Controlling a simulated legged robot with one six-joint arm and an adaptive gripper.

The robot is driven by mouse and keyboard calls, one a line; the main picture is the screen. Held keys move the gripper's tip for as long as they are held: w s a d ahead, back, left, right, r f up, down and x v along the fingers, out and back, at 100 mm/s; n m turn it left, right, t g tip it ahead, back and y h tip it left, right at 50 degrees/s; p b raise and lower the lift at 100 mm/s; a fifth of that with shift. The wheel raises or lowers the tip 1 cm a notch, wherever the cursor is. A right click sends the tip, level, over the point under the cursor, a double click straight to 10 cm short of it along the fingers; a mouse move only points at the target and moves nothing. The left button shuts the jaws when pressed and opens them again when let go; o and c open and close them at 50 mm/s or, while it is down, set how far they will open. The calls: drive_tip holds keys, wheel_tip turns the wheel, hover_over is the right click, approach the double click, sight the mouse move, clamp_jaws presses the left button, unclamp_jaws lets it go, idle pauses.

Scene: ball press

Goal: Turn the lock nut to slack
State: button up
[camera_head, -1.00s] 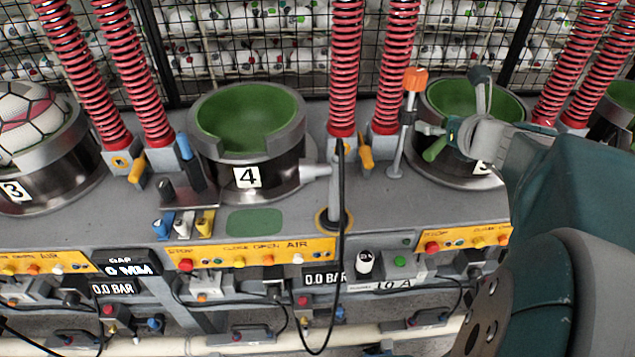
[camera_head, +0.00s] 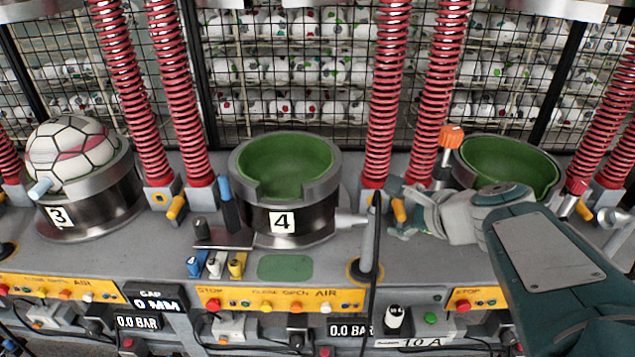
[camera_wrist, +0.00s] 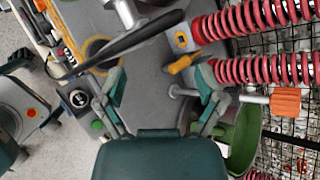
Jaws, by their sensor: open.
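An orange ribbed knob (camera_head: 451,138) tops a thin post between cups 4 and 5. It may be the lock nut, but I cannot be sure. In the wrist view the orange knob (camera_wrist: 287,104) lies at the right, beyond the right finger. My gripper (camera_head: 396,212) is left of and below the knob in the head view, beside the springs' base. My wrist and gripper hide the lower part of the post in the head view.
Cup 4 (camera_head: 322,220), with a green lining, stands left of my gripper. Cup 5 (camera_head: 548,170) is partly behind my arm. A grey post with a black cable (camera_head: 370,240) stands close left of my gripper. Red springs (camera_head: 387,90) rise behind. A yellow lever (camera_wrist: 180,64) is near the fingers.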

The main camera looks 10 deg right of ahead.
drive_tip(key=s+a+f+n+g, duration=0.2)
drive_tip(key=s+a+n, duration=0.3)
drive_tip(key=a+n, duration=0.3)
drive_tip(key=shift+s+a+f+n+g, duration=0.25)
drive_tip(key=shift+n+g, duration=0.35)
drive_tip(key=shift+n, duration=1.3)
